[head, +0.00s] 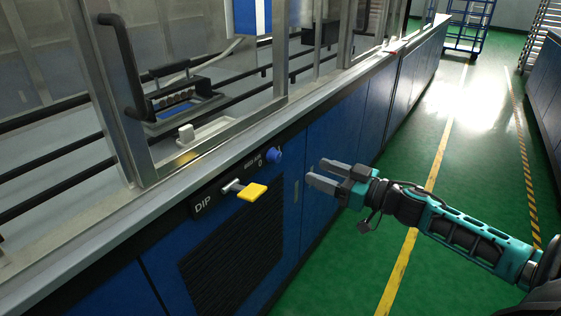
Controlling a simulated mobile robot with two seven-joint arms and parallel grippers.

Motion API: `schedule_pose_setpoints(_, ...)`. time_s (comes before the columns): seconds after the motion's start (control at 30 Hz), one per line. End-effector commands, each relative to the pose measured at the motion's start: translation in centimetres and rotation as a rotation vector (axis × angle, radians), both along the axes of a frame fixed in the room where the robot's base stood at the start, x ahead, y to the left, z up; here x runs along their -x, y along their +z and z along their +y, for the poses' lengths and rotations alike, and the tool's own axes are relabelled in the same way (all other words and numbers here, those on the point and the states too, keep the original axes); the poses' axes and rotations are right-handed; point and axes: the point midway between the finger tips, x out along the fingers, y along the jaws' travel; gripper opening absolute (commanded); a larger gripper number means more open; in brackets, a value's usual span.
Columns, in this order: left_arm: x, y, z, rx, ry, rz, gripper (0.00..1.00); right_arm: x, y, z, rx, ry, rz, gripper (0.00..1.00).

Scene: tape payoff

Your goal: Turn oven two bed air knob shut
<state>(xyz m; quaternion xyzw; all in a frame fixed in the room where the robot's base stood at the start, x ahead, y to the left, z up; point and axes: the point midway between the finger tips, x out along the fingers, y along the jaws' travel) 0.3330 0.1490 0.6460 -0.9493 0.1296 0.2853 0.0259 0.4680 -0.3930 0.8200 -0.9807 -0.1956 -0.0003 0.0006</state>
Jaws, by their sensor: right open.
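A small blue round knob (274,155) sits on the dark control strip (226,180) below the counter edge, beside lettering that seems to read "BED AIR" and a 0 mark. Left of it on the same strip, a yellow-handled lever (252,192) sticks out beside the label "DIP". My right gripper (317,174) is open and empty. Its fingers point left toward the cabinet front, to the right of the blue knob and apart from it. My left gripper is not in view. The knob's exact turn cannot be made out.
The metal counter (225,140) with frame posts runs along the left above blue cabinet doors (348,125). A dark vent grille (235,262) lies below the strip. The green aisle floor (455,160) is clear at right. A blue rack (470,27) stands far back.

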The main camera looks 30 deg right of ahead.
Motion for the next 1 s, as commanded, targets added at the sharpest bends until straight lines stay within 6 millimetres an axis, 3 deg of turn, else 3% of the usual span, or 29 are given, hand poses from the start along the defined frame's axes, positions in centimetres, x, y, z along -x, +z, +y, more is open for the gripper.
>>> schedule_pose_setpoints(0.6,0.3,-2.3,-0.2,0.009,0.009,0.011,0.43,-7.6,0.0,3.2,0.001,-0.001,-0.004,0.57)
schedule_pose_setpoints(1.0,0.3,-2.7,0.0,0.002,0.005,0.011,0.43,-9.8,-0.1,4.1,0.001,-0.002,0.001,0.57)
